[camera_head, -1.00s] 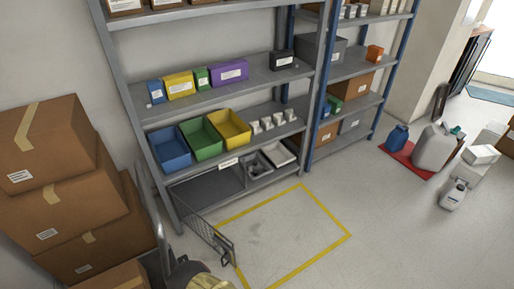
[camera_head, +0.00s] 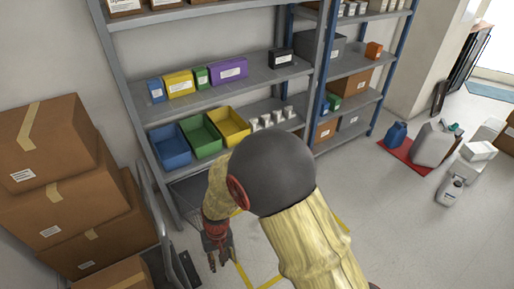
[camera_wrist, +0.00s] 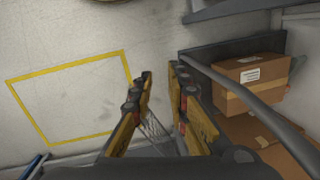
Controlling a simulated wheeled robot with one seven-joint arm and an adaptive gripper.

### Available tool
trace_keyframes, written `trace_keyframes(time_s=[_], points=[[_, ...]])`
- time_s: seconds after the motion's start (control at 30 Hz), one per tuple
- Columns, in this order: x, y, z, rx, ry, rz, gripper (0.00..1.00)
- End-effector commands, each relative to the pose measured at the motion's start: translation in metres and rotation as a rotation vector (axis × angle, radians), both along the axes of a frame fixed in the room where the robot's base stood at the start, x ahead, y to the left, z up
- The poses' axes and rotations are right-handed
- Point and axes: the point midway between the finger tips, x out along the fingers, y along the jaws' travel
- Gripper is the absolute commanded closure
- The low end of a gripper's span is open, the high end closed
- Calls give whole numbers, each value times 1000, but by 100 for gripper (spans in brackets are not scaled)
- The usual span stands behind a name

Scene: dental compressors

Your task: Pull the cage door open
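The cage door, a grey wire-mesh panel, stands low at the left end of the shelf's bottom level. In the head view my arm and gripper (camera_head: 218,258) now cover most of it. In the wrist view a piece of mesh (camera_wrist: 155,128) shows between and behind the fingers of my gripper (camera_wrist: 160,75). The two fingers are apart, with a clear gap between their tips and nothing seen clamped there. I cannot tell whether a finger touches the door.
Stacked cardboard boxes (camera_head: 60,190) and a hand truck (camera_head: 160,225) stand close on the left. The grey shelf (camera_head: 245,85) holds coloured bins. A yellow floor outline (camera_wrist: 70,67) encloses empty floor. Jugs (camera_head: 432,145) stand far right.

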Motion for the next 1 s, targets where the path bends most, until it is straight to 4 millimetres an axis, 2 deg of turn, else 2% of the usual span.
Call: trace_keyframes(time_s=[0.03, 0.1, 0.4, 0.7, 1.0], points=[[1, -14, 27, 1, -3, -2, 84], [-2, -35, 58, -4, -2, -3, 84], [-25, -126, 172, -29, -36, -29, 84], [-58, -209, 259, -45, -143, -101, 84], [-83, -272, 330, -31, -348, -223, 84]])
